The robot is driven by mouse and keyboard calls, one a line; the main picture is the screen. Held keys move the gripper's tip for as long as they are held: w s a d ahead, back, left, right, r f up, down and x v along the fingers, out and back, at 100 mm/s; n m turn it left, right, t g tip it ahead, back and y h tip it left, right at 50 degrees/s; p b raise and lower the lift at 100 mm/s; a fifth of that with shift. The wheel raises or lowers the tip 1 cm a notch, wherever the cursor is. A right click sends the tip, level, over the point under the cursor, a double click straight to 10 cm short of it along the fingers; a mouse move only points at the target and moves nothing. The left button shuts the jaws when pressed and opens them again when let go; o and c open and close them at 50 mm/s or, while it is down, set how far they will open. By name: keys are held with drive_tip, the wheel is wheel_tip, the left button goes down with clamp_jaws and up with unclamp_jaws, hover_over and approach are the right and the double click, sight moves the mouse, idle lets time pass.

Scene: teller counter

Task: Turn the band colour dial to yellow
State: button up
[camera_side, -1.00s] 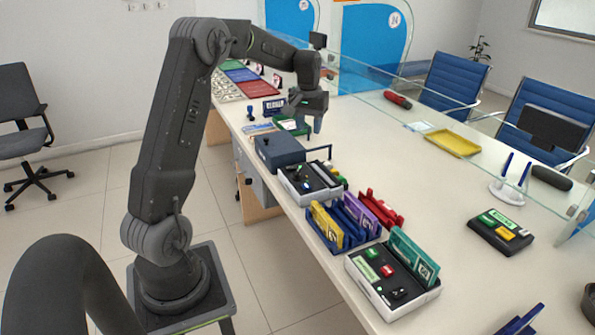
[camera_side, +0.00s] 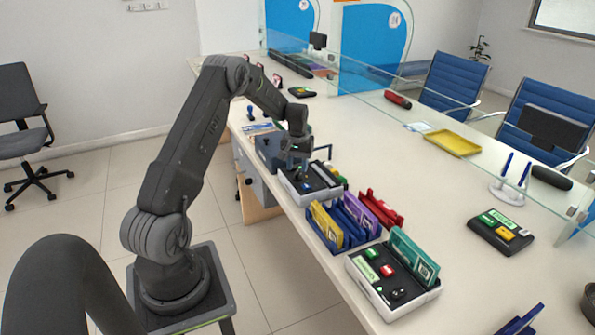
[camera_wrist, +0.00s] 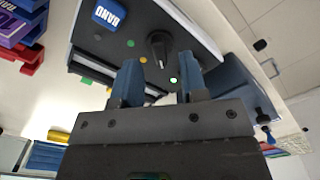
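The band unit (camera_side: 328,190) is a white and dark grey box on the counter, below my gripper (camera_side: 302,166) in the side view. In the wrist view the same unit carries a blue BAND label (camera_wrist: 109,14) and a black dial (camera_wrist: 160,46). I cannot tell which colour the dial points to. My gripper (camera_wrist: 160,82) has its two blue fingers apart with nothing between them. The fingers are close to the dial but appear apart from it.
A blue rack (camera_side: 342,232) with yellow and purple cards stands nearer the side camera, beside a red holder (camera_side: 381,208). A second white box (camera_side: 366,292) holds a teal card. A blue-grey machine (camera_side: 270,152) stands behind the band unit.

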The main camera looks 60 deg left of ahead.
drive_tip(key=shift+f, duration=1.25)
drive_tip(key=shift+c, duration=0.3)
clamp_jaws()
